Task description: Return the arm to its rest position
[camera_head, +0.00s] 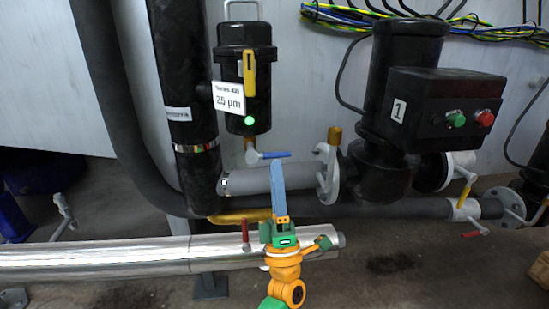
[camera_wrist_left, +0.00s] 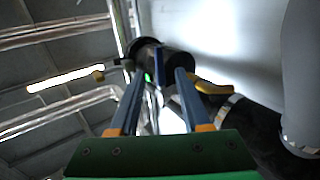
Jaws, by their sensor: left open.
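My left gripper (camera_head: 277,168) shows in the middle of the head view, with its blue fingers pointing up above a green body and my orange arm. It stands in front of the grey pipe and the silver pipe. In the left wrist view the two blue fingers of my left gripper (camera_wrist_left: 157,78) are spread apart with nothing held between them. Beyond them is a black filter housing (camera_wrist_left: 178,64). My right gripper does not show in either view.
The black filter housing (camera_head: 245,85) has a yellow handle (camera_head: 249,72). A blue-handled valve (camera_head: 273,155) is close to the fingertips. The silver pipe (camera_head: 120,255) runs across the lower left. A control box (camera_head: 440,108) with green and red buttons is at right. Floor shows at lower right.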

